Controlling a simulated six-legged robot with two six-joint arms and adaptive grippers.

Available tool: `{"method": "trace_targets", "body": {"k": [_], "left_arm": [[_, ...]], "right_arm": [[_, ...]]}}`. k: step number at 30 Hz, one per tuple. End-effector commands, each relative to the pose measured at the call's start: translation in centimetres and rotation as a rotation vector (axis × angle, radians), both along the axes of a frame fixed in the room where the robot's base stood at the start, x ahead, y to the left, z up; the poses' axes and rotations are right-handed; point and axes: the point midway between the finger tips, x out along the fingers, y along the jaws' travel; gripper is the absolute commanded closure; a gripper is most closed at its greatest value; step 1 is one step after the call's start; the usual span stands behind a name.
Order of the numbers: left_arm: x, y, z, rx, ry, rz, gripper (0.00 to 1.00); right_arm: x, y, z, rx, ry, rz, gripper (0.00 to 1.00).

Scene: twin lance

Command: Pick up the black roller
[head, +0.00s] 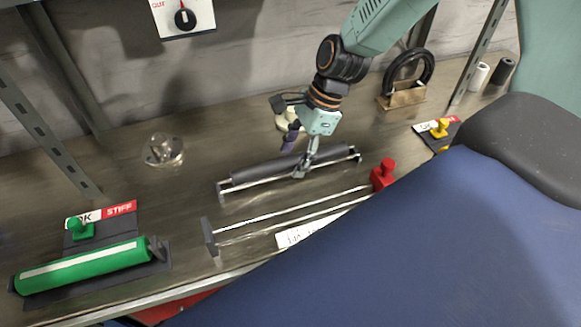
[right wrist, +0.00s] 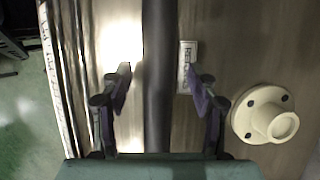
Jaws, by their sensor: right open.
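The black roller (head: 270,168) lies in a thin metal frame on the brown metal bench, in the middle of the head view. In the right wrist view the black roller (right wrist: 158,75) runs top to bottom through the middle. My right gripper (head: 296,157) is over its middle part, pointing down. In the right wrist view my right gripper (right wrist: 159,76) is open and empty, with one purple-tipped finger on each side of the roller. Contact and exact height above it cannot be told. My left gripper is not in view.
A green roller (head: 85,265) on a dark plate is at the front left. Metal rails (head: 285,210) with a red knob (head: 383,173) lie nearer. A cream flanged fitting (right wrist: 267,117) stands beside my right gripper. A black-handled block (head: 403,92) is behind. A glass piece (head: 163,149) is left.

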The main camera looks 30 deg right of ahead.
Motion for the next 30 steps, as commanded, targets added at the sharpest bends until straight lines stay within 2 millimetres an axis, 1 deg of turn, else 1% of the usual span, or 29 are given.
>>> {"method": "trace_targets", "body": {"k": [1, 3, 11, 30], "left_arm": [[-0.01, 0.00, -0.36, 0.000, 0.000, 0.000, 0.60], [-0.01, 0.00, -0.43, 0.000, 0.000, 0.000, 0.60], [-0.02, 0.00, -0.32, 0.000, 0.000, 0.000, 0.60], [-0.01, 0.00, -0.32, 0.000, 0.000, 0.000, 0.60]], "right_arm": [[0.08, 0.10, -0.43, -0.001, -0.001, 0.000, 0.40], [0.17, 0.19, -0.55, -0.001, -0.001, 0.000, 0.40], [0.26, 0.20, -0.46, 0.000, -0.002, -0.001, 0.41], [0.26, 0.19, -0.43, 0.000, -0.002, -0.001, 0.95]]}}
